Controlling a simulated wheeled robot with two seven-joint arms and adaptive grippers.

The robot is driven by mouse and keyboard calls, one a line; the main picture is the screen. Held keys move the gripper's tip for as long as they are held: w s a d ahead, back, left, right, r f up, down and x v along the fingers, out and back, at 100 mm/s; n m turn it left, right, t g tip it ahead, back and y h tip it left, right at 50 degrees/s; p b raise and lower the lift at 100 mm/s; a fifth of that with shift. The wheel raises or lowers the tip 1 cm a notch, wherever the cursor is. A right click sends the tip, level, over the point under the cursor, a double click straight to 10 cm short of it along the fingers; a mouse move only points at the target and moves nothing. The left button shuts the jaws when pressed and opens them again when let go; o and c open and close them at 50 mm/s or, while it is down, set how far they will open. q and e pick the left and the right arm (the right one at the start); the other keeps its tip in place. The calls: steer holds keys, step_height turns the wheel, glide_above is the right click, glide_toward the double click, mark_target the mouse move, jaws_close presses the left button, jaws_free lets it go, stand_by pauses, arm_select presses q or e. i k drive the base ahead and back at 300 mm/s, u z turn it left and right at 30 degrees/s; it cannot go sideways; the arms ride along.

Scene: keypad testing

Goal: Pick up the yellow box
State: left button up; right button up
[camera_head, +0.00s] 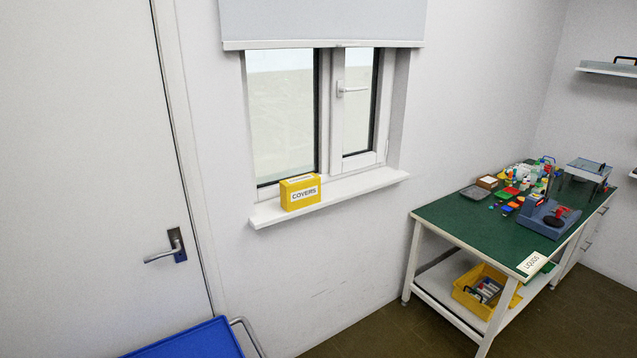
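A yellow box (300,194) with a white label reading "COVERS" stands upright on the white window sill (352,192), toward the sill's left end. Nothing is touching it except the sill. A second yellow container, an open crate (466,296), sits on the lower shelf of the workbench and holds several items. Neither of my grippers shows in the head view.
A workbench (447,219) with a green top stands at the right, crowded with small parts and a device. A blue tray-topped cart (195,343) is at the bottom left, near a closed door (85,180). Brown floor (400,334) is clear between cart and bench.

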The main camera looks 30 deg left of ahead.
mark_target(301, 191)
steer(key=i, duration=2.75)
steer(key=u, duration=2.7)
